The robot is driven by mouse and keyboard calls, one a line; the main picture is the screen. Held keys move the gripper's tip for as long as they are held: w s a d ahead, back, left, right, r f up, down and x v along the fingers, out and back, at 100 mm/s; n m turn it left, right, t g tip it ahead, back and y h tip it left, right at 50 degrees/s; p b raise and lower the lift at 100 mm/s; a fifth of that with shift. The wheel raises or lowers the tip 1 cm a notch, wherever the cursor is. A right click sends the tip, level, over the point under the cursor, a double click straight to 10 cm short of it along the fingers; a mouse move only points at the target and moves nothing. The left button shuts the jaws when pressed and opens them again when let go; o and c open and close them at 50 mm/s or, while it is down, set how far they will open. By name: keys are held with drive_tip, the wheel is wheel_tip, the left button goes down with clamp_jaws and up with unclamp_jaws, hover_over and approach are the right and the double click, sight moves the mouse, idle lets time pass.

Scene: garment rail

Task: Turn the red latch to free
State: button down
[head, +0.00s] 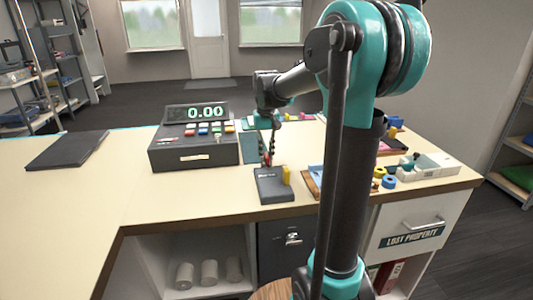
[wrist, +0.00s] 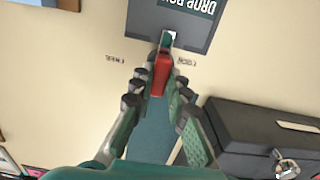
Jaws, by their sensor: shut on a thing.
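In the wrist view, a narrow red latch (wrist: 160,75) stands between my fingertips, close to a dark grey box (wrist: 200,38) with white lettering that appears upside down. My gripper (wrist: 159,80) is shut on the latch, one finger on each side. Small printed labels lie on the counter to the left and right of the latch, too small to read surely. In the head view, my gripper (head: 267,158) reaches down to the counter behind the dark grey box (head: 272,188). The latch is mostly hidden there by the fingers.
A cash register (head: 194,145) reading 0.00 stands left of my gripper, near a teal panel (head: 249,148). Coloured rolls (head: 388,181) and a white device (head: 428,166) lie at right. The left counter is mostly clear around a dark folder (head: 68,149).

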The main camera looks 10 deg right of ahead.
drive_tip(key=shift+n, duration=0.3)
drive_tip(key=n, duration=0.3)
drive_tip(key=shift+n, duration=0.4)
drive_tip(key=n, duration=0.4)
drive_tip(key=shift+n, duration=0.3)
drive_tip(key=n, duration=0.8)
drive_tip(key=shift+n, duration=0.3)
drive_tip(key=c, duration=1.5)
unclamp_jaws()
